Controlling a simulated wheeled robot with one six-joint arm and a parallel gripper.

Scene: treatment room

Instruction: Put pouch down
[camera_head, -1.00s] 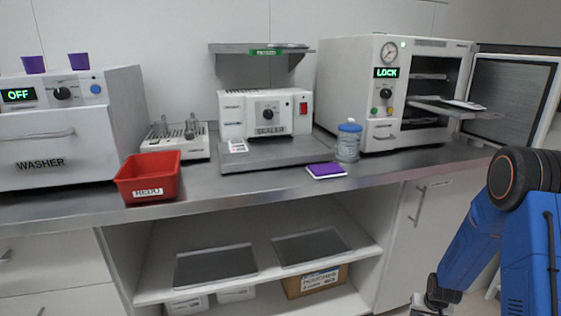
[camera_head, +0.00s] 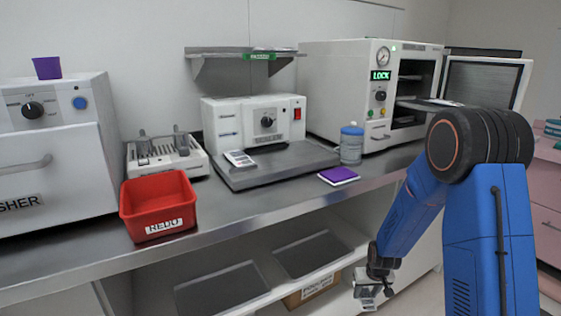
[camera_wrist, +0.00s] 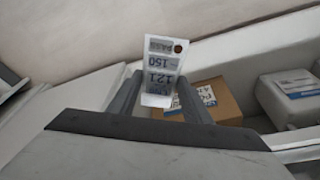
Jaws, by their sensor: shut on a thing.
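The pouch (camera_wrist: 166,62) is a small pale strip with printed text, including "PASS", "-150" and "121", and a brown dot. It stands between the two fingers of my gripper (camera_wrist: 158,92), which is shut on it. In the head view my gripper (camera_head: 372,287) hangs low at the counter's front, below the worktop and beside the lower shelf. The pouch is too small there to make out clearly. It is held in the air, apart from any surface.
A red REDO bin (camera_head: 158,205) stands on the steel counter (camera_head: 255,205). A wall shelf (camera_head: 215,57) bears a green label. A sealer (camera_head: 255,122), jar (camera_head: 351,146), purple-topped pad (camera_head: 338,175) and open LOCK autoclave (camera_head: 345,95) stand behind. A cardboard box (camera_wrist: 212,98) sits low.

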